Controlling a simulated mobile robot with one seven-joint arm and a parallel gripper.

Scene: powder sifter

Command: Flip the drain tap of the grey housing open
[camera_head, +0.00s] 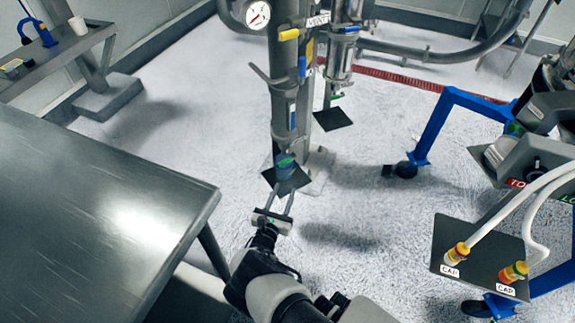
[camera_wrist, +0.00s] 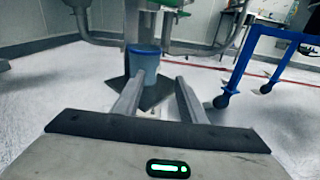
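The grey housing (camera_head: 285,80) stands upright in the upper middle of the head view, with a gauge and coloured handles. At its lower end a blue and green part (camera_head: 285,163) sits above a dark square plate (camera_head: 296,180); I cannot tell whether it is the drain tap or its position. My gripper (camera_head: 283,190) is just in front of and below this part. In the wrist view my gripper (camera_wrist: 160,82) has its two fingers apart with nothing between them. A blue cylindrical container (camera_wrist: 143,60) shows beyond the left fingertip, apparently apart from it.
A steel table (camera_head: 90,210) fills the left. A blue wheeled frame (camera_head: 430,130) stands at the right, with a dark panel (camera_head: 480,245) of labelled caps in front. A second column (camera_head: 340,60) with a dark plate (camera_head: 332,119) stands behind. Pale floor is open between them.

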